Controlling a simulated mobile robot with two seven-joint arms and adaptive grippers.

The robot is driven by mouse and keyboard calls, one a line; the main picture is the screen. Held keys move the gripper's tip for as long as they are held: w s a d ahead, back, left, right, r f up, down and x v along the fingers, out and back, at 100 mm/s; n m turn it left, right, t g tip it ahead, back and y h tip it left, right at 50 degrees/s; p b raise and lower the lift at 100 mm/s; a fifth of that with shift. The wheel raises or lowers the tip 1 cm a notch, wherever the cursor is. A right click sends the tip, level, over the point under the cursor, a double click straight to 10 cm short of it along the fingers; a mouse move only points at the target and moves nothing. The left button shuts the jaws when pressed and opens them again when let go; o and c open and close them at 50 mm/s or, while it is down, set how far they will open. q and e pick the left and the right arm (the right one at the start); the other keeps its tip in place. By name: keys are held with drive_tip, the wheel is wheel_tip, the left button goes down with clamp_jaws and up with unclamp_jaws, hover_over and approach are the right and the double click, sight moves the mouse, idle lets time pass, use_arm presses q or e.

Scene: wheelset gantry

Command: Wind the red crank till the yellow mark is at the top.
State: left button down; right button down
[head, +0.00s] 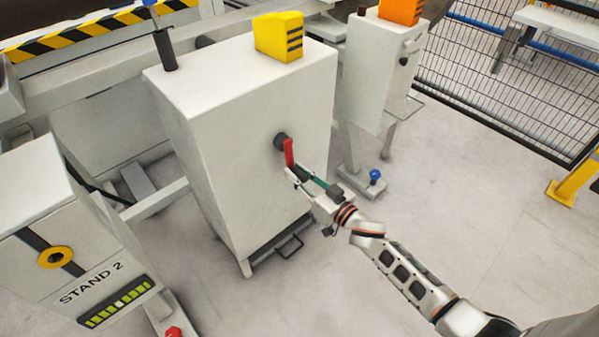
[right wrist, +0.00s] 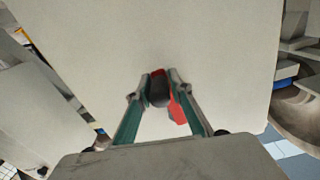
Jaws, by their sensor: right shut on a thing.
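The red crank (head: 289,152) is on the front of a white cabinet (head: 240,130), by a dark round hub (head: 280,140). Its red arm points mostly down from the hub. My right gripper (head: 298,178) is at the crank's lower end. In the right wrist view, my right gripper (right wrist: 160,88) has its two fingers closed on the crank's dark handle (right wrist: 159,91), with red crank parts (right wrist: 177,108) behind and beside it. I cannot identify a yellow mark belonging to the crank. My left gripper is out of view.
A yellow block (head: 279,37) sits on the cabinet. A STAND 2 box (head: 60,215) with a yellow ring (head: 55,257) and a green bar gauge (head: 118,302) stands lower left. A second white cabinet (head: 375,70) stands right. Floor on the right (head: 480,210) is clear.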

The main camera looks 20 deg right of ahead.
drive_tip(key=shift+s+a+r, duration=0.1)
drive_tip(key=shift+s+a, duration=0.05)
drive_tip(key=shift+a, duration=0.45)
drive_tip(key=shift+s+a, duration=0.1)
drive_tip(key=c, duration=1.9)
unclamp_jaws()
drive_tip(key=shift+d, duration=0.2)
drive_tip(key=shift+s+d, duration=0.1)
drive_tip(key=shift+s, duration=0.05)
drive_tip(key=v, duration=1.1)
drive_tip(key=shift+s, duration=0.25)
drive_tip(key=shift+d, duration=0.1)
